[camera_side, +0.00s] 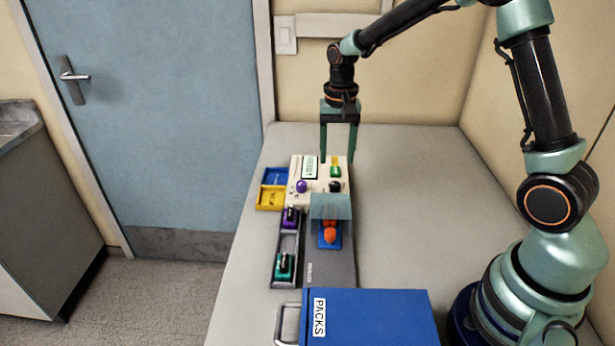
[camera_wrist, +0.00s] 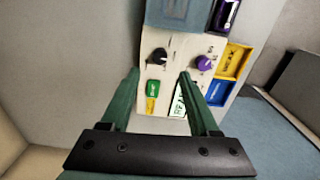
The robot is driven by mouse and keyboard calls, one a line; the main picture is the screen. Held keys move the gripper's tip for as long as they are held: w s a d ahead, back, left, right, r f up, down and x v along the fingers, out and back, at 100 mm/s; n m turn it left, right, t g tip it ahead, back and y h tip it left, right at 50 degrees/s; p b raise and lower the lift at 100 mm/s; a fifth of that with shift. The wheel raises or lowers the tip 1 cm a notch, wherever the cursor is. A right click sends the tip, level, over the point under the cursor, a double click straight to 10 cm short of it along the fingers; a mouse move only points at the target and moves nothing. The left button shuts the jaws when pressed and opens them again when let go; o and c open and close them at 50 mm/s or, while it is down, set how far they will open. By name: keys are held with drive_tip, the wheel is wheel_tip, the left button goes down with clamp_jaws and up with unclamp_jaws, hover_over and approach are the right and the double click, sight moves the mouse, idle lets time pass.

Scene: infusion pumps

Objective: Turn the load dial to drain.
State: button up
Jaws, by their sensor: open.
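The cream pump panel (camera_side: 319,194) stands on the bench with two dials: a black one (camera_side: 335,186) on the right and a purple one (camera_side: 302,186) on the left. I cannot read which is the load dial. In the wrist view the black dial (camera_wrist: 157,56) is just beyond the fingertips, roughly between them, with a pale pointer mark; the purple dial (camera_wrist: 204,63) is to the right. My gripper (camera_side: 337,161) is open and empty, pointing down above the panel's far edge; its fingers also show in the wrist view (camera_wrist: 160,74). Dial lettering is too small to read.
The panel carries a screen (camera_side: 310,167), a green switch (camera_side: 336,171) and a yellow tab. A clear cover (camera_side: 330,206) stands in front over orange parts. Blue and yellow trays (camera_side: 271,197), a grey rack (camera_side: 285,248) and a blue PACKS box (camera_side: 370,315) are nearby.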

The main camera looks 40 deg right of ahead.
sight(335, 183)
wheel_tip(335, 183, down, 8)
drive_tip(key=shift+r, duration=0.1)
idle(0.4)
clamp_jaws()
